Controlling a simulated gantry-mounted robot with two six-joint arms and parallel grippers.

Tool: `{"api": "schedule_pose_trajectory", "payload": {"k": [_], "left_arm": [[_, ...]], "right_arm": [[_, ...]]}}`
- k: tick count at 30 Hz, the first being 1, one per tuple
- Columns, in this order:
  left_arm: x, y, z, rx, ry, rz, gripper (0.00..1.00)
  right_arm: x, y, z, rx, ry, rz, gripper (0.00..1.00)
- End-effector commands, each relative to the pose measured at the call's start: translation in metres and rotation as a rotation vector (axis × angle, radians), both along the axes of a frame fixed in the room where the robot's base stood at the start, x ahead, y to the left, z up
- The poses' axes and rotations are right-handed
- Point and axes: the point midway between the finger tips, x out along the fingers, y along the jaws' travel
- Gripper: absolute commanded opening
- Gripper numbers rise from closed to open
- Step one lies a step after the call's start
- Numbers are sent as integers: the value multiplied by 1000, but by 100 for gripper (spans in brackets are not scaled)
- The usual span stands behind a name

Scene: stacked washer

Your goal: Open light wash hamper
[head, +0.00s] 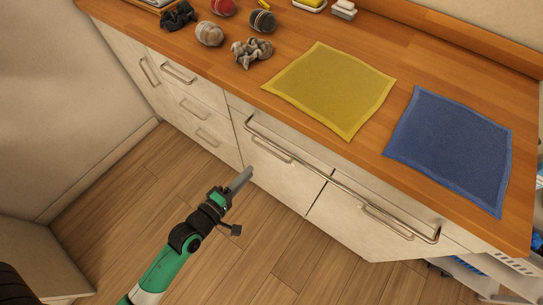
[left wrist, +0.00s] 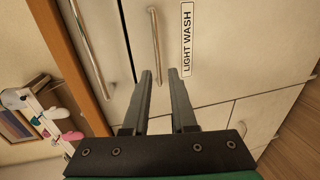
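The light wash hamper front (head: 290,180) is the left of two white tilted-looking panels under the counter in the head view. It looks closed. Its metal bar handle (head: 272,150) runs along its top edge. In the left wrist view, the handle (left wrist: 154,35) stands beside a "LIGHT WASH" label (left wrist: 187,40). My left gripper (head: 243,178) is in front of the panel's left part, below the handle. In the left wrist view its two fingers (left wrist: 160,73) are apart, with the handle's end beyond and near the gap; contact cannot be told. My right gripper is not in view.
A long metal rail (head: 330,178) runs along the counter front above both panels. A second hamper front (head: 350,225) is to the right, drawers (head: 195,105) to the left. Yellow (head: 330,88) and blue (head: 450,150) cloths lie on the counter. The floor (head: 130,190) is clear.

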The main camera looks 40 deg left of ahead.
Motion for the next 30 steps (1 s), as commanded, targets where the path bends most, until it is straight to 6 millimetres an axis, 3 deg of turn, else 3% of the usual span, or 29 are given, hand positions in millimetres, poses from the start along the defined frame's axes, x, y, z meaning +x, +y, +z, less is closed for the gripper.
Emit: {"api": "schedule_pose_trajectory", "payload": {"k": [7,15,21,30], "left_arm": [[19,3,-2,2,-4,-1,25],[77,11,-15,2,-7,-2,25],[107,16,-20,1,-5,-2,25],[114,17,-19,1,-3,-2,25]], "right_arm": [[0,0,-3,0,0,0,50],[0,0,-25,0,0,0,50],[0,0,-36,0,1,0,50],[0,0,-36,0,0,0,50]]}}
